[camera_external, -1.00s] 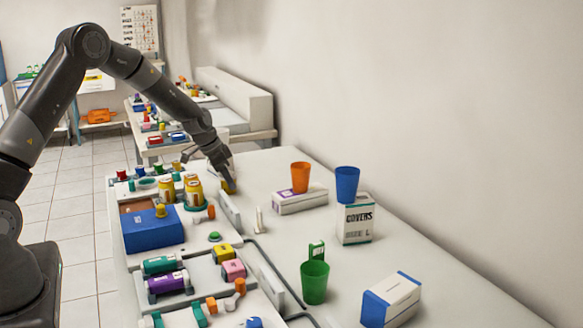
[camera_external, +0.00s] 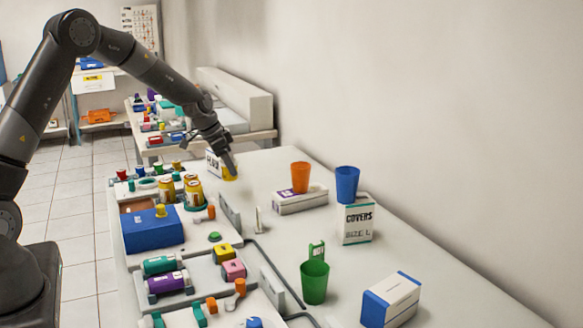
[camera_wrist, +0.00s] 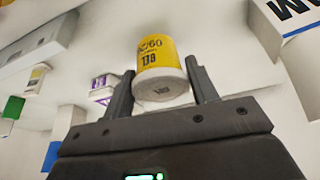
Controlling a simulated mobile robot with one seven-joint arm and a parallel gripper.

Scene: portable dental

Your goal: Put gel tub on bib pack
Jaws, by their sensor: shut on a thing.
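The gel tub is a yellow and white tub (camera_wrist: 160,68) with dark print, held between the two fingers of my gripper (camera_wrist: 162,88) in the wrist view. In the external view my gripper (camera_external: 229,170) points down near the back of the long counter, with the yellow tub (camera_external: 231,174) at its tip, apparently above the surface. No label that I can read says bib pack.
A white box with dark lettering (camera_external: 213,163) stands just behind my gripper. A green cup (camera_external: 314,282) and a blue-white box (camera_external: 391,300) stand nearer. Trays with several bottles fill the left; the counter's middle is fairly clear.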

